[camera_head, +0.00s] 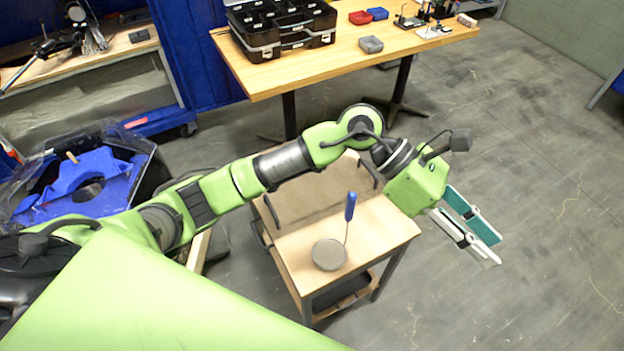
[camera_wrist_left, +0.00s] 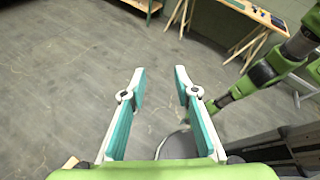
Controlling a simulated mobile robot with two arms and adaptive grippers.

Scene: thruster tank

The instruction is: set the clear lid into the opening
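I cannot make out a clear lid for certain in either view. A round grey disc (camera_head: 329,254) lies on a small wooden cart, beside a blue-handled tool. A dark bin at the left holds a blue part (camera_head: 88,183) with a round hole; whether this is the opening I cannot tell. My left gripper (camera_head: 497,252) is open and empty over bare floor, to the right of the cart. Its parted fingers also show in the left wrist view (camera_wrist_left: 160,72), with floor between them. A pale rounded edge (camera_wrist_left: 178,146) is partly hidden behind them. My right gripper is not visible.
The cart (camera_head: 385,228) stands below my left arm, with the blue-handled tool (camera_head: 349,208) upright on it. A wooden table (camera_head: 345,55) behind carries a black organizer case (camera_head: 285,28) and small bins. Grey floor at the right is clear.

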